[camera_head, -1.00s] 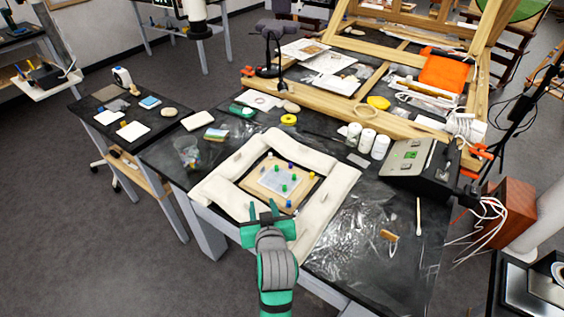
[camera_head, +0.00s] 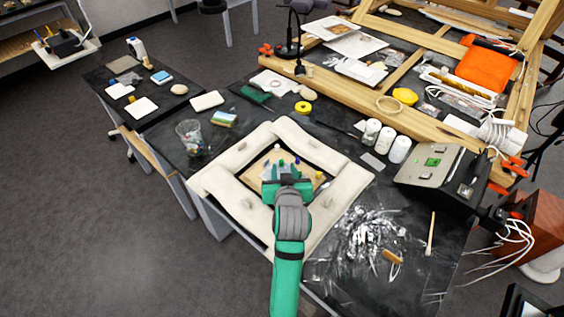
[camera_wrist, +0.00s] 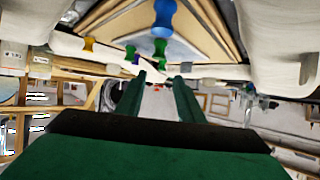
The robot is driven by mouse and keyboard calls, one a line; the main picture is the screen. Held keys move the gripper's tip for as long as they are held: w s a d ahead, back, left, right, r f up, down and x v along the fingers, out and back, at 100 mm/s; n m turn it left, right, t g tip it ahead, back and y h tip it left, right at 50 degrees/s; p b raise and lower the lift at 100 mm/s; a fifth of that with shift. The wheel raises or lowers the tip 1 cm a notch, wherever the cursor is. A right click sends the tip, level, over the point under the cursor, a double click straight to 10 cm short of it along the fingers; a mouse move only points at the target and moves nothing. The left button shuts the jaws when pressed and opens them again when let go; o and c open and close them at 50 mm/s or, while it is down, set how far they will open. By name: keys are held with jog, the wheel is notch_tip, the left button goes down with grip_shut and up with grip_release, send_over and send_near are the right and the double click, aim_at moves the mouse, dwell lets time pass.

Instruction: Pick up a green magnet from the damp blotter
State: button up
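The damp blotter, a pale sheet (camera_wrist: 190,48) on a tan board (camera_head: 256,171), lies inside a square of cream padded bolsters (camera_head: 228,187). Small magnets stand on it. In the wrist view I see a green magnet (camera_wrist: 159,47), another green one (camera_wrist: 130,51), a blue one (camera_wrist: 165,12), a yellow one (camera_wrist: 88,43) and a purple one.
A clear cup (camera_head: 189,136) stands left of the bolsters. White jars (camera_head: 385,140) and a grey control box (camera_head: 435,165) stand to the right. A wooden frame (camera_head: 340,98) lies behind. Crumpled clear film (camera_head: 365,240) covers the front right of the table.

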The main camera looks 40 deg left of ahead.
aim_at(282, 161)
jog(key=shift+x, duration=2.75)
jog(key=shift+s+a, duration=0.1)
grip_shut()
